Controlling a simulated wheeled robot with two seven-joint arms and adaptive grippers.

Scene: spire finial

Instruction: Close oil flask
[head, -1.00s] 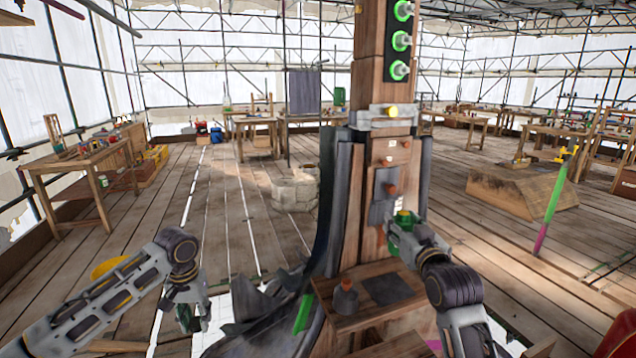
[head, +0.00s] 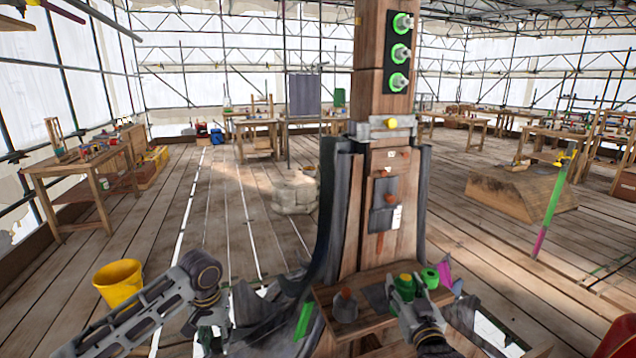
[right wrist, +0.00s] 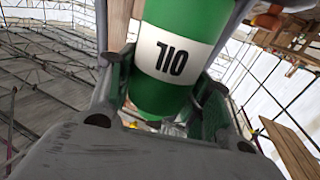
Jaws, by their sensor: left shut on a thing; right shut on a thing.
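The oil flask (right wrist: 180,60) is a green cylinder with a white label reading OIL, upside down in the right wrist view. In the head view the flask (head: 405,281) shows a yellow-green top, over the right part of the small wooden shelf. I cannot tell whether that top is a cap or an open mouth. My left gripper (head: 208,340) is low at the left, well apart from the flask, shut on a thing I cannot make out.
A green cylinder (head: 430,278) with a dark top stands just right of the flask. A grey cone-like piece (head: 345,305) sits on the shelf (head: 335,293). The wooden post (head: 380,220) rises behind. A yellow bucket (head: 118,284) stands on the floor at left.

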